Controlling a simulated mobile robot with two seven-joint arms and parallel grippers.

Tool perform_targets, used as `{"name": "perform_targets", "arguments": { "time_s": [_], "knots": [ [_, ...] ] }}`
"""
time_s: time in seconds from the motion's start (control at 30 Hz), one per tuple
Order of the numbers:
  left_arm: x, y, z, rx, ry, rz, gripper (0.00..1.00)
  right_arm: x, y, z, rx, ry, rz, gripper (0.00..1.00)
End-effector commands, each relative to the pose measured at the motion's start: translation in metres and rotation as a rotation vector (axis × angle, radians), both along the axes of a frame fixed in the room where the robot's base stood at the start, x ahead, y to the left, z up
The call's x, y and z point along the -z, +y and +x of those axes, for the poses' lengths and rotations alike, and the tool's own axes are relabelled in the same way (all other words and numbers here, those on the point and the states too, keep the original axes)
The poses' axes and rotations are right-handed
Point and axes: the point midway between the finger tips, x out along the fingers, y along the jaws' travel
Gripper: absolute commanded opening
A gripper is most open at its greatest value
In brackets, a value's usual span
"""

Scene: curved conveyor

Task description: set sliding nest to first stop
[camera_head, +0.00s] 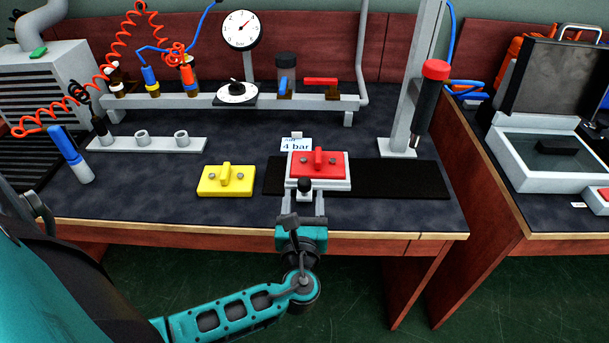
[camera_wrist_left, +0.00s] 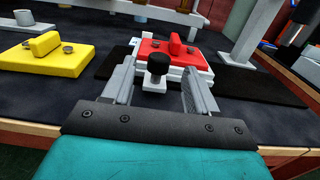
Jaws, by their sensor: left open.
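The sliding nest (camera_head: 331,185) is a pale grey block on a black strip (camera_head: 405,180), towards the strip's left part. A red plate (camera_head: 332,163) with a raised bar and studs sits on it. A black knob (camera_head: 304,185) sticks out at the nest's front; it also shows in the left wrist view (camera_wrist_left: 158,65). My left gripper (camera_head: 305,203) reaches in from the table's front edge. Its jaws are apart, one finger on each side of the knob, with visible gaps between. No stop marks can be made out. My right gripper is out of view.
A yellow plate (camera_head: 226,180) lies left of the nest. A post with a red-capped cylinder (camera_head: 430,105) stands behind the strip's right part. The strip is bare to the nest's right.

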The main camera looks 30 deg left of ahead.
Motion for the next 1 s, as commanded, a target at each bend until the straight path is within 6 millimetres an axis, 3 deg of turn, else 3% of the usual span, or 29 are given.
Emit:
{"name": "perform_targets", "arguments": {
  "time_s": [0.2, 0.4, 0.8, 1.0],
  "knots": [
    [0.0, 0.024, 0.039, -0.001, -0.002, 0.0, 0.58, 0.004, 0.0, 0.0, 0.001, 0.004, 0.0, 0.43],
    [0.0, 0.037, 0.061, 0.0, -0.001, -0.002, 0.58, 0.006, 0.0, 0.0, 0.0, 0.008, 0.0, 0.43],
    [0.0, 0.041, 0.067, 0.001, 0.001, -0.003, 0.58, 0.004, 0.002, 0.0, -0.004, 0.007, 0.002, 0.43],
    [0.0, 0.041, 0.067, 0.001, 0.001, -0.003, 0.4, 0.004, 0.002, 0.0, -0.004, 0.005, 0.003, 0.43]
  ]
}}
